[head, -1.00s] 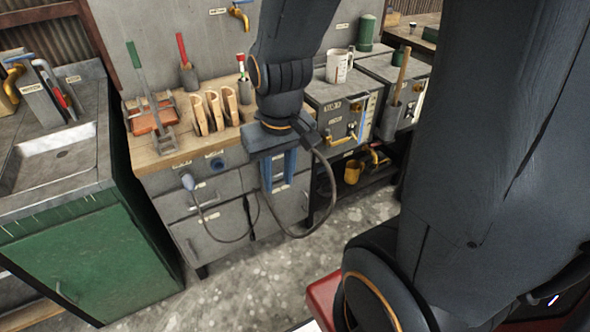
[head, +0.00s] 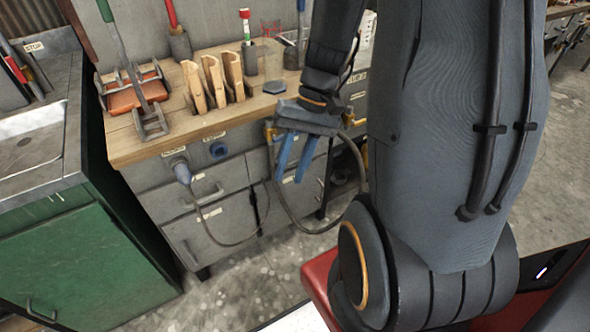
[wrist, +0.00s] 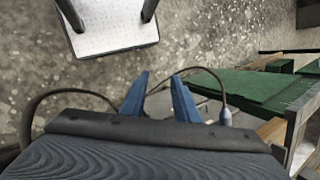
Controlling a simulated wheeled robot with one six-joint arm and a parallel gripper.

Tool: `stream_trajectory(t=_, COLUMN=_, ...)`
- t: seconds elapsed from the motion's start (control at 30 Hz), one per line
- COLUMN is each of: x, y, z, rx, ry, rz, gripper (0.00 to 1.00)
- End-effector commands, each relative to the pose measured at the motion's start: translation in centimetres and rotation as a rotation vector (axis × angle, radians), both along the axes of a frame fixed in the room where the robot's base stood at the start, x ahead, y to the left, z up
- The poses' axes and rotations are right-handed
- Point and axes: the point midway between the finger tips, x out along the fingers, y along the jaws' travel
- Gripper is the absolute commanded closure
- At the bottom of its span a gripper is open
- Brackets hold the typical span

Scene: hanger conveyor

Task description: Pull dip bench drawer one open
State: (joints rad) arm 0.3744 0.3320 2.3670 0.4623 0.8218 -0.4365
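The dip bench has a wooden top (head: 225,130) and a grey front with several drawers and doors. An upper left drawer front (head: 218,183) has a handle and a small label too small to read, so I cannot tell which drawer is number one. My gripper (head: 292,178) hangs in front of the right part of the bench, its two blue fingers pointing down and apart, with nothing between them. The fingers also show in the wrist view (wrist: 158,90). My gripper hides part of the right-hand drawer fronts. The drawers I see look closed.
A grey plug with a cable (head: 181,172) hangs on the bench front, its cable looping across the drawers. A green cabinet (head: 90,265) stands at the left. Speckled floor (head: 240,270) lies clear before the bench.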

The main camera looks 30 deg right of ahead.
Motion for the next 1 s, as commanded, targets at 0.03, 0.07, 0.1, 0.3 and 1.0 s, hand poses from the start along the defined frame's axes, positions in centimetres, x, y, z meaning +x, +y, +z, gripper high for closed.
stream_trajectory(t=0.03, x=1.0, y=-0.6, z=-2.7, rx=0.061, ry=0.014, rz=-0.045, gripper=0.72)
stream_trajectory(t=0.07, x=1.4, y=-0.7, z=-3.6, rx=0.099, ry=0.017, rz=-0.067, gripper=0.72)
stream_trajectory(t=0.1, x=2.1, y=-1.0, z=-4.7, rx=0.150, ry=0.017, rz=-0.095, gripper=0.72)
stream_trajectory(t=0.3, x=6.2, y=-3.4, z=-9.9, rx=0.407, ry=-0.046, rz=-0.249, gripper=0.72)
stream_trajectory(t=1.0, x=15.6, y=-19.2, z=-20.4, rx=0.856, ry=-0.636, rz=-0.668, gripper=0.72)
